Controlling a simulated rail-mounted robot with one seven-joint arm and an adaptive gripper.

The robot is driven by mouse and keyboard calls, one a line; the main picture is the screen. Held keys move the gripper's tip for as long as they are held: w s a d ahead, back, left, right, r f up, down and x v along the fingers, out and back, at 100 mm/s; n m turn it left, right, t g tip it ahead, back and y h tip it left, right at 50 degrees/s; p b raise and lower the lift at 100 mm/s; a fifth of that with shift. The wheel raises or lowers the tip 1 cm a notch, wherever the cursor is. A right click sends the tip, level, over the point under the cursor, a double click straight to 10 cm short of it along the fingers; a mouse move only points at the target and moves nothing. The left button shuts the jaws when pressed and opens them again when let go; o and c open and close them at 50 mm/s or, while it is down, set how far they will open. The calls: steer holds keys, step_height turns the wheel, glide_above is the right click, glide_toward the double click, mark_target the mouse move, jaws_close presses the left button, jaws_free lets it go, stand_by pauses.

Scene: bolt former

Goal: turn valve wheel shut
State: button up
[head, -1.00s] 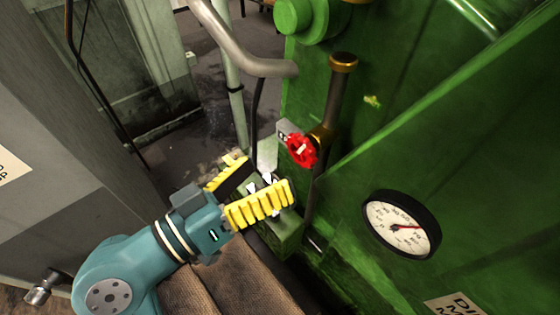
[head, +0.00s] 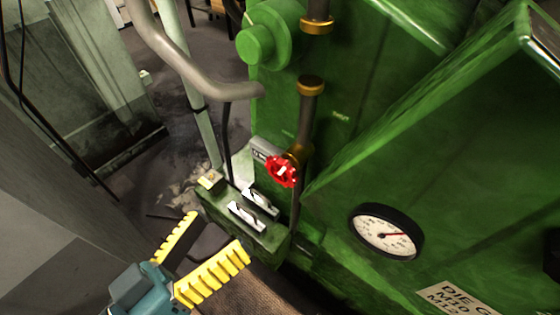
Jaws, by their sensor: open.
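The red valve wheel (head: 282,171) sits on a brass valve at the foot of a vertical pipe (head: 307,110) on the green machine. It is fully visible in the head view. My gripper (head: 217,234) has yellow ribbed fingers and is at the lower left of the picture. Its fingers are spread apart with nothing between them. It is below and to the left of the wheel and does not touch it.
A green block with two light levers (head: 246,215) stands between my gripper and the wheel. A dial gauge (head: 386,232) is on the machine at right. A bent grey pipe (head: 185,75) runs at upper left. A grey cabinet (head: 45,220) is at left.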

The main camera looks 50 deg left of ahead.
mark_target(278, 170)
steer(key=x, duration=1.4)
steer(key=shift+w+a, duration=0.1)
steer(key=shift+w, duration=0.05)
steer(key=shift+c, duration=0.4)
steer(key=c, duration=1.1)
steer(key=shift+f+m+b, duration=0.1)
steer(key=shift+m+b, duration=0.4)
steer(key=shift+m, duration=0.3)
steer(key=o, duration=1.2)
steer(key=shift+r, duration=0.2)
